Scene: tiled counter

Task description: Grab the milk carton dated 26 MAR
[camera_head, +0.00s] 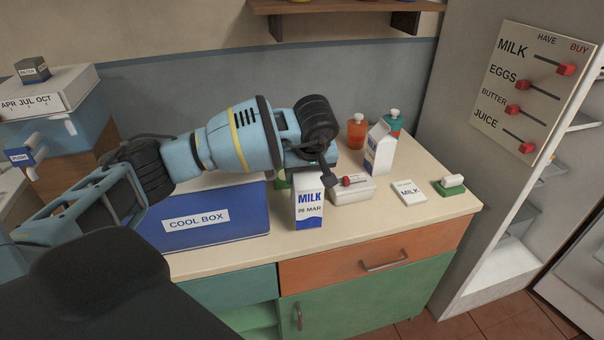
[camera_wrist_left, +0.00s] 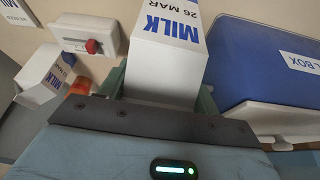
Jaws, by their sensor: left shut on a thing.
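The milk carton dated 26 MAR (camera_head: 308,212) is white and blue and upright, just right of the blue cool box in the head view. My left gripper (camera_head: 312,168) reaches it from behind and above, its fingers mostly hidden by the arm. In the left wrist view the carton (camera_wrist_left: 167,75) sits between the two greenish fingers of the left gripper (camera_wrist_left: 162,95), which is shut on it. I cannot tell whether its base touches the counter. My right gripper is not in view.
The blue cool box (camera_head: 240,222) stands left of the held carton. A white box with a red knob (camera_head: 352,190), a white card (camera_head: 408,193) and a green-based item (camera_head: 449,186) lie to the right. An orange bottle (camera_head: 357,132) stands behind.

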